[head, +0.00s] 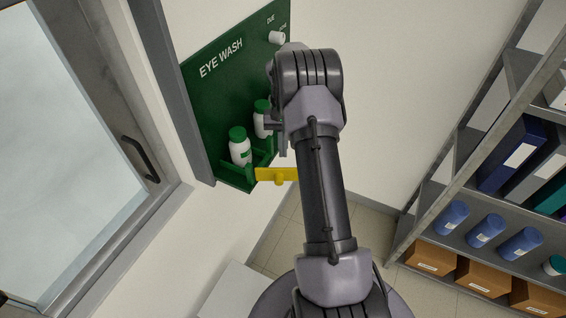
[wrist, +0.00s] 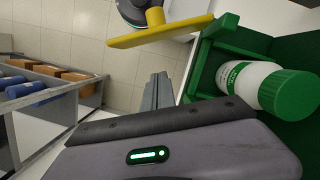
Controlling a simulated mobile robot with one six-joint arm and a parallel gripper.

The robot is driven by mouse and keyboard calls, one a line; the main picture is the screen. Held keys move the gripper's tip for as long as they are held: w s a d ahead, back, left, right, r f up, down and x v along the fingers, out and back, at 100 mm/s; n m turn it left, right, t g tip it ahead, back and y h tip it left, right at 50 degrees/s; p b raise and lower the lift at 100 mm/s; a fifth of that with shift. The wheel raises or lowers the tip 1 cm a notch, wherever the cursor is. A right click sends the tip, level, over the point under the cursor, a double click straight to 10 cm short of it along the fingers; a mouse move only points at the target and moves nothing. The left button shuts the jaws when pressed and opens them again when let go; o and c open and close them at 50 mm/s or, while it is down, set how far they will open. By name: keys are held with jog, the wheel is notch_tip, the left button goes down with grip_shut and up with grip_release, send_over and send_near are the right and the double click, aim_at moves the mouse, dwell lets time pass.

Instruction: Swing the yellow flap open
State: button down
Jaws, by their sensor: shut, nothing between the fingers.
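The yellow flap (head: 277,175) is a flat bar with a small knob. In the head view it juts right from the lower corner of the green bottle holder (head: 238,178), partly behind my arm. In the wrist view the flap (wrist: 135,38) extends left from the holder (wrist: 207,45), its knob on the far side, and does not cross the bottle. My gripper (wrist: 157,88) is shut and empty, apart from the flap and beside the holder. In the head view my gripper is mostly hidden by my arm.
A green EYE WASH board (head: 215,95) carries white bottles with green caps (head: 240,150). A window with a dark handle (head: 140,158) is at left. A grey shelf (head: 460,240) with binders, blue jars and boxes stands at right. Tiled floor shows between.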

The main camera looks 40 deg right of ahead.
aim_at(285, 173)
jog(key=shift+s+a+f, duration=0.35)
jog(key=shift+s+a, duration=0.45)
jog(key=shift+s, duration=0.05)
jog(key=shift+s+a+f, duration=0.3)
jog(key=shift+s+a, duration=0.45)
jog(key=shift+s, duration=0.1)
jog(key=shift+s, duration=0.15)
jog(key=s+m+b, duration=0.1)
jog(key=s+a+m+b, duration=0.1)
jog(key=m, duration=0.1)
jog(key=s+a+m+t+b, duration=0.1)
jog(key=shift+f+m+y, duration=0.1)
jog(key=shift+m+y, duration=0.3)
jog(key=shift+a+b, duration=0.1)
jog(key=shift+b, duration=0.2)
jog(key=shift+s+a+m, duration=0.3)
jog(key=shift+s+a, duration=0.1)
jog(key=shift+a, duration=0.05)
